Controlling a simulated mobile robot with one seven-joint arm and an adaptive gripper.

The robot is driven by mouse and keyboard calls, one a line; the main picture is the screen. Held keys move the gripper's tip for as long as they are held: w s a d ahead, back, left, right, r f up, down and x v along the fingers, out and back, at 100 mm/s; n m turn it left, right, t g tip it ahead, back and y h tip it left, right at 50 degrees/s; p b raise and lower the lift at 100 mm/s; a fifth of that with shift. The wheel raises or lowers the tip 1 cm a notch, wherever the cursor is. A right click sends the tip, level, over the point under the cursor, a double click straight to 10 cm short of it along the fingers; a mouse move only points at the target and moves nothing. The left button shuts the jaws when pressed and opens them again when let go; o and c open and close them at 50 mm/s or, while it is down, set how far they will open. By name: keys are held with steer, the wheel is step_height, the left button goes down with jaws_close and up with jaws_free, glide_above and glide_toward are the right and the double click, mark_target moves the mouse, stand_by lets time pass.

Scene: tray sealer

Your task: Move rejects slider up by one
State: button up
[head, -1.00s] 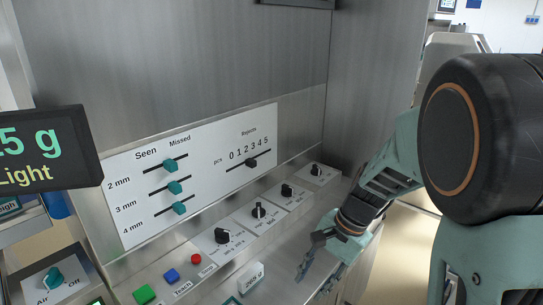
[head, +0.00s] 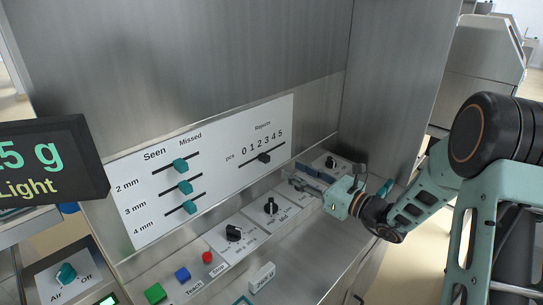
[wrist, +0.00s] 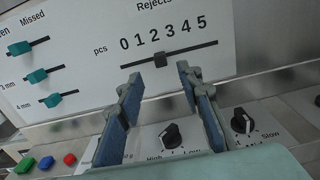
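The rejects slider (head: 264,158) is a dark knob on a thin slot in the white panel, under the numbers 0 to 5. In the wrist view the rejects slider (wrist: 161,60) appears to stand about below the 2. My gripper (head: 297,177) is in front of the panel, to the right of and a little below the knob in the head view. In the wrist view my gripper (wrist: 158,76) is open and empty, its two blue-padded fingers pointing at the panel with the knob seen between the tips. The fingers look apart from the knob.
Three teal sliders (head: 185,187) sit left on the same panel. Below, the sloped console carries black rotary knobs (head: 233,232) and green, blue and red buttons (head: 183,274). A weight display (head: 45,160) stands at the left. A steel wall rises behind.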

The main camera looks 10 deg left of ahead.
mark_target(268, 158)
steer(key=x, duration=1)
steer(key=shift+a, duration=0.2)
jaws_close()
